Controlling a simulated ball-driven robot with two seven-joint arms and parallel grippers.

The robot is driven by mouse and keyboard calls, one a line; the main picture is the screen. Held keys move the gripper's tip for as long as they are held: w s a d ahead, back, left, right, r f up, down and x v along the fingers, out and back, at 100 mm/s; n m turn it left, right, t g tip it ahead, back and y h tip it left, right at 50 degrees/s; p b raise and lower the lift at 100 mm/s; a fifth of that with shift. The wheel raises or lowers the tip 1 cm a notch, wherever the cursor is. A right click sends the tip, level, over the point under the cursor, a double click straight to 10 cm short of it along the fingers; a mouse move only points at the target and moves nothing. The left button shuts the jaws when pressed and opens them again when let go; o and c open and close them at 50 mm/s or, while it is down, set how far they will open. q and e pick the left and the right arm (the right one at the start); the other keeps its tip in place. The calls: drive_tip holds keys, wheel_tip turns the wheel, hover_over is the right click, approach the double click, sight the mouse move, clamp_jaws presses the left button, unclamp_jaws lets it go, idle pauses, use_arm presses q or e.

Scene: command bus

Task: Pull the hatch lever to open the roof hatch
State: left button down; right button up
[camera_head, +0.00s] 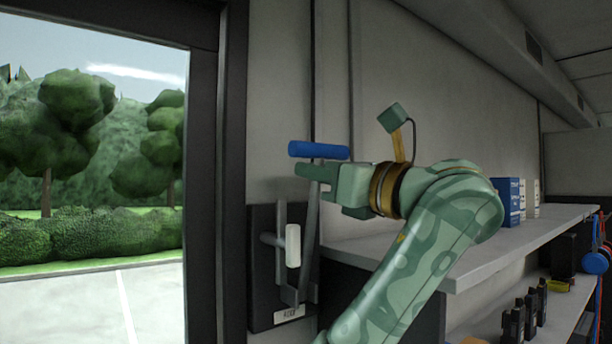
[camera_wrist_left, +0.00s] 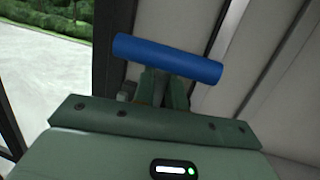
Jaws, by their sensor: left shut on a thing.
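The hatch lever has a blue crossbar handle (camera_head: 318,150) on a grey shaft (camera_head: 311,232). The shaft rises, slightly tilted, from a dark wall plate (camera_head: 262,285) beside the door frame. My left gripper (camera_head: 316,175) is shut on the lever just below the blue handle. In the left wrist view, the blue handle (camera_wrist_left: 168,60) lies across, just beyond the fingers (camera_wrist_left: 164,90). The grip on the shaft is mostly hidden by the fingers. The roof hatch cannot be made out, and my right gripper is not in view.
A white grip (camera_head: 293,246) sits on the wall plate close to the lever. A grey shelf (camera_head: 480,256) runs along the wall to the right, with boxes (camera_head: 511,200) on it and dark devices (camera_head: 520,318) below. An opening onto trees and pavement is at left.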

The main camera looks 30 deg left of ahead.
use_arm(q)
drive_tip(key=s+d+f+n+y+b, duration=0.1)
drive_tip(key=s+d+f+y+b, duration=0.1)
drive_tip(key=d, duration=0.4)
drive_tip(key=shift+s+d+f+n+y+b, duration=0.35)
drive_tip(key=shift+f+y+b, duration=0.25)
drive_tip(key=shift+y, duration=0.7)
drive_tip(key=c, duration=1.5)
unclamp_jaws()
drive_tip(key=shift+d, duration=0.1)
drive_tip(key=b+v, duration=0.3)
drive_tip(key=v, duration=1.3)
drive_tip(key=shift+f, duration=0.25)
